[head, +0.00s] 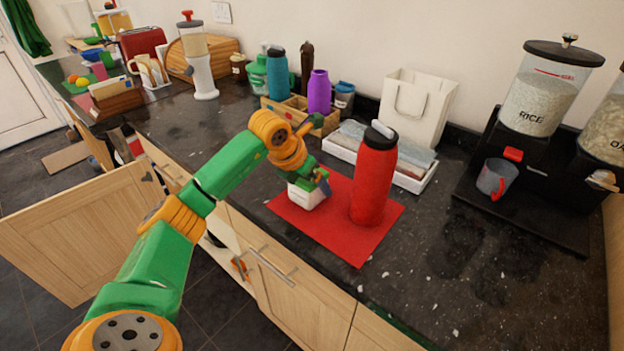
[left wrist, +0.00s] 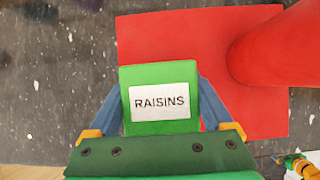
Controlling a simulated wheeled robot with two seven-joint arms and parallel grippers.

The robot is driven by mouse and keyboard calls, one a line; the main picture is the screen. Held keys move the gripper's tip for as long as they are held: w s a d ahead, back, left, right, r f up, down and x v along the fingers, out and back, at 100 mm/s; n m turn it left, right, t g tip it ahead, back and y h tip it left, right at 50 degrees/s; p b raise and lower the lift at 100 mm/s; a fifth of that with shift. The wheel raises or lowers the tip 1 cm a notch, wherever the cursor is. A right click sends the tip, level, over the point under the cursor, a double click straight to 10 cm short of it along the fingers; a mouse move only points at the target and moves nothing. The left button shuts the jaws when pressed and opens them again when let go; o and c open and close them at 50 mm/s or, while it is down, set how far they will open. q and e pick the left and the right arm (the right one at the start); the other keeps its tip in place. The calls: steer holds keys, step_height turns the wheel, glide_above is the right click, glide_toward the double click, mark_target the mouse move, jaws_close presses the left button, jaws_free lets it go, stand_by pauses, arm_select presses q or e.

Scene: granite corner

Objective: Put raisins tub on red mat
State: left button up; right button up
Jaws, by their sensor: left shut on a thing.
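The raisins tub (head: 305,197) is white-sided in the head view. Its green lid with a white RAISINS label (left wrist: 162,103) faces the left wrist camera. My left gripper (head: 318,184) is shut on the tub, with one blue finger on each side of it in the left wrist view. The tub is over the left part of the red mat (head: 345,243); whether its base touches the mat cannot be told. The mat also shows in the left wrist view (left wrist: 170,40).
A tall red bottle (head: 373,180) stands on the mat, right of the tub. Behind are a white tray (head: 413,183), a wooden crate (head: 330,122) with bottles, and a white bag (head: 420,105). Dispensers (head: 540,95) stand at right. The counter front right of the mat is clear.

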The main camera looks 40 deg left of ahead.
arm_select(q)
steer(key=o, duration=1.2)
steer(key=shift+o, duration=0.2)
steer(key=v, duration=1.2)
steer(key=shift+b, duration=0.3)
steer(key=shift+a, duration=0.1)
